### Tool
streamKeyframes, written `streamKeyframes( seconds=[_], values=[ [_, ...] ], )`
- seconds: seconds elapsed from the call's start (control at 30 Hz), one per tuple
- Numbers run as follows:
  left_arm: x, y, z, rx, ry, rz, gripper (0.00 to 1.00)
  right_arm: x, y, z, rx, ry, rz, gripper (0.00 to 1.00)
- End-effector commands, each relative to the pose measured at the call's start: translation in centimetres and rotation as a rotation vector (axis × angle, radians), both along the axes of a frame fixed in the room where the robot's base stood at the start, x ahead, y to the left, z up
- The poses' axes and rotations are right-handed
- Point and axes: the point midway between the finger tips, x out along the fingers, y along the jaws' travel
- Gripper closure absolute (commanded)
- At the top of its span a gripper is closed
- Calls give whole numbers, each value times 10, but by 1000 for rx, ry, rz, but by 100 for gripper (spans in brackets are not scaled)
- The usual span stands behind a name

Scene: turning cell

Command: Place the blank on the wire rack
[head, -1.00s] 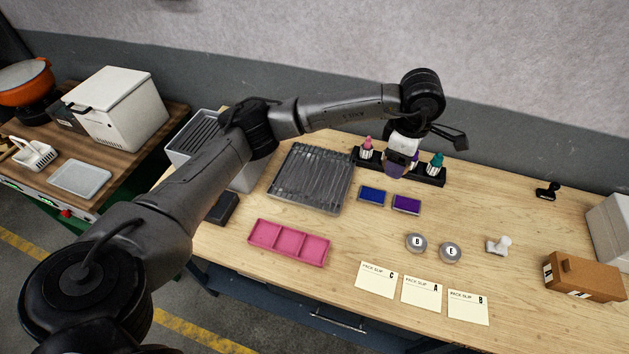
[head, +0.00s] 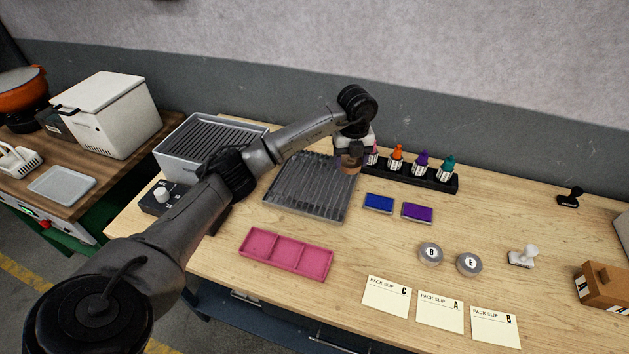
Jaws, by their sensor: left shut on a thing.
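My left gripper (head: 350,159) is shut on a small brownish piece, the blank (head: 349,169), and holds it at the right back part of the wire rack (head: 298,205). The blank is small and partly hidden by the fingers. I cannot tell whether it touches the rack. My right gripper is not in view.
A black holder (head: 437,184) with several coloured bottles stands just right of the gripper. Blue (head: 378,203) and purple (head: 417,212) pads lie right of the rack. A pink tray (head: 287,254) lies in front. A grey ribbed-top box (head: 175,157) stands left.

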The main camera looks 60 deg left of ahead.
Motion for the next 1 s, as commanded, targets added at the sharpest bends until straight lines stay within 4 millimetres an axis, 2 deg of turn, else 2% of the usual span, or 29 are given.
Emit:
streamKeyframes(
  seconds=[0.5,0.7,0.87,1.0],
  values=[
    [-41,86,-58,1,2,26,69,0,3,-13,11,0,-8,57],
    [-48,102,-68,0,1,24,69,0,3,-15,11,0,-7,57],
    [-49,105,-71,0,-1,23,69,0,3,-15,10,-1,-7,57],
    [-49,104,-81,0,0,22,69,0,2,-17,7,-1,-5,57]
  ],
)
